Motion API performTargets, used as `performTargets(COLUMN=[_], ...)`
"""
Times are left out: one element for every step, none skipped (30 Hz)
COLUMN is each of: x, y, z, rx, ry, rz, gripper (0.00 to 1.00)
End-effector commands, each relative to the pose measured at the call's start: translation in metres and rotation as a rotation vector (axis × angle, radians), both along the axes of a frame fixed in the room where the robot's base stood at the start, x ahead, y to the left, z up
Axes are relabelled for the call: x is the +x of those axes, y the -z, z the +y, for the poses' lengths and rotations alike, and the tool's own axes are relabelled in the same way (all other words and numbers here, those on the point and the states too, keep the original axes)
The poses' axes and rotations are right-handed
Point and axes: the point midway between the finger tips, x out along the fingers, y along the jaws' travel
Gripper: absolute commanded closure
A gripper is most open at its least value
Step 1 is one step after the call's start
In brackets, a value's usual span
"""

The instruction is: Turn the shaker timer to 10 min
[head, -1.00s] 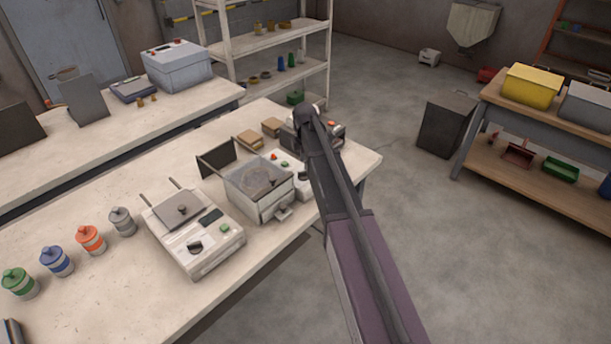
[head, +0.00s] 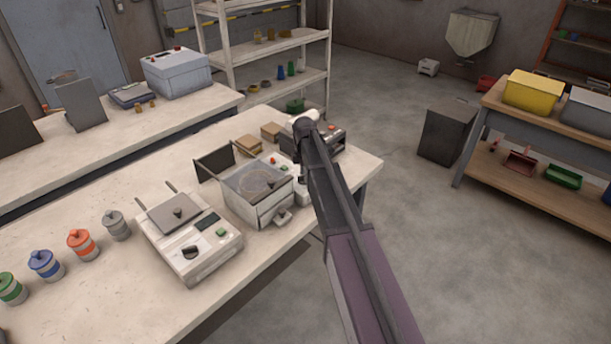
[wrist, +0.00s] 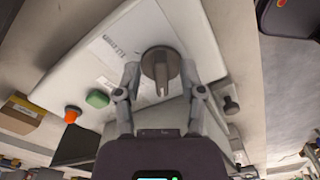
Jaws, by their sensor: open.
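The shaker timer knob (wrist: 160,66) is a dark grey round dial with a raised grip bar, on a white housing (wrist: 195,35) in the wrist view. The bar runs toward the bottom of that picture; no readable scale shows. My gripper (wrist: 160,80) is open, one finger on each side of the knob. I cannot tell whether either finger touches it. A green button (wrist: 97,98) and an orange-red button (wrist: 72,114) lie to the left. In the head view, my arm hides the gripper and knob; the red button (head: 273,160) and green button (head: 282,166) show left of my arm.
A clear-lidded box (head: 258,190) and a white device with a black knob (head: 190,240) stand nearby on the bench. Several coloured jars (head: 82,246) stand farther left. Brown blocks (head: 270,131) lie behind.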

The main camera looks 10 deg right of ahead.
Motion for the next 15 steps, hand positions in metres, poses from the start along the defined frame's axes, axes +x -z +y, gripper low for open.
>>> performTargets(x=[0.0000,0.0000,-0.0001,0.0000,0.0000,0.0000,0.0000,-0.0001,0.0000,0.0001,0.0002,0.0003,0.0003,0.0004,0.0005], y=[-0.0001,-0.0001,-0.0001,-0.0001,-0.0001,-0.0001,-0.0001,-0.0001,-0.0001,-0.0001,-0.0001,-0.0001,-0.0001,-0.0001,-0.0001], z=[0.0001,0.0000,0.0000,0.0000,0.0000,0.0000,0.0000,0.0000,0.0000,0.0000,0.0000,0.0000,-0.0060,-0.0037,-0.0027], rx=[0.000,0.000,0.000,0.000,0.000,0.000,0.000,0.000,0.000,0.000,0.000,0.000,0.000,0.000,-0.001], ry=[0.000,0.000,0.000,0.000,0.000,0.000,0.000,0.000,0.000,0.000,0.000,0.000,0.003,0.002,0.002], rz=[0.000,0.000,0.000,0.000,0.000,0.000,0.000,0.000,0.000,0.000,0.000,-0.001,-0.001,-0.001,-0.001], gripper=[0.49,0.49,0.54,0.63,0.72,0.84,0.93,1.00,1.00,1.00,1.00,1.00,1.00,1.00,1.00])
